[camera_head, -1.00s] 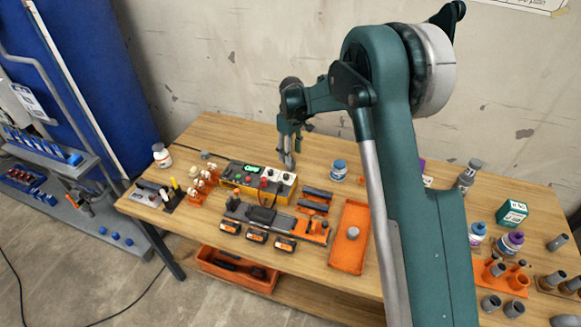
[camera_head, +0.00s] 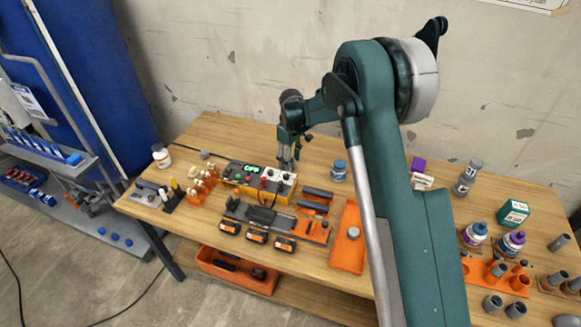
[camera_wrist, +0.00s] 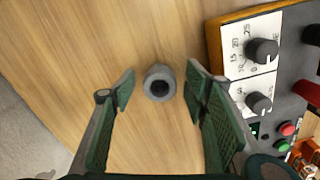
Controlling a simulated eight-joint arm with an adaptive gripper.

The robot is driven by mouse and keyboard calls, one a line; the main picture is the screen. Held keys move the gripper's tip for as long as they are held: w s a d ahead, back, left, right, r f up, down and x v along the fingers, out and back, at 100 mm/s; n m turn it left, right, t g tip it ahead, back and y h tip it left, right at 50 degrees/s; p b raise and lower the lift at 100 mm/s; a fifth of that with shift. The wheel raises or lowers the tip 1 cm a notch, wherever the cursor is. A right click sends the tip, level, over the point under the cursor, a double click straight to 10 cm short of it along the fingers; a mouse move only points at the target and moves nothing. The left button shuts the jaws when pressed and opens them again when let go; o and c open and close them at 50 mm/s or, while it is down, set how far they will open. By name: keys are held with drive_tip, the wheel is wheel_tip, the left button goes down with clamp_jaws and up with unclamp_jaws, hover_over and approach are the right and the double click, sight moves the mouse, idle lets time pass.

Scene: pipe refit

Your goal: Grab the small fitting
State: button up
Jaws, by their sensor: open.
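The small fitting (camera_wrist: 160,84), a short grey cylinder with a dark hole on top, stands on the wooden table in the wrist view. My gripper (camera_wrist: 160,80) is open, with one green finger on each side of the fitting and gaps showing on both sides. The height of the fingertips above the table is hard to tell. In the head view my gripper (camera_head: 286,164) points down behind the yellow tester (camera_head: 260,184). The fitting between its fingers cannot be made out there.
The tester (camera_wrist: 247,103), with knobs and buttons, stands close to the right finger. An orange tray (camera_head: 347,252) holds another grey piece (camera_head: 353,232). Bare wood lies left of the fitting in the wrist view.

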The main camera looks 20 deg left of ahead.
drive_tip(key=c, duration=1)
drive_tip(key=shift+r+p, duration=0.55)
drive_tip(key=shift+r, duration=4.45)
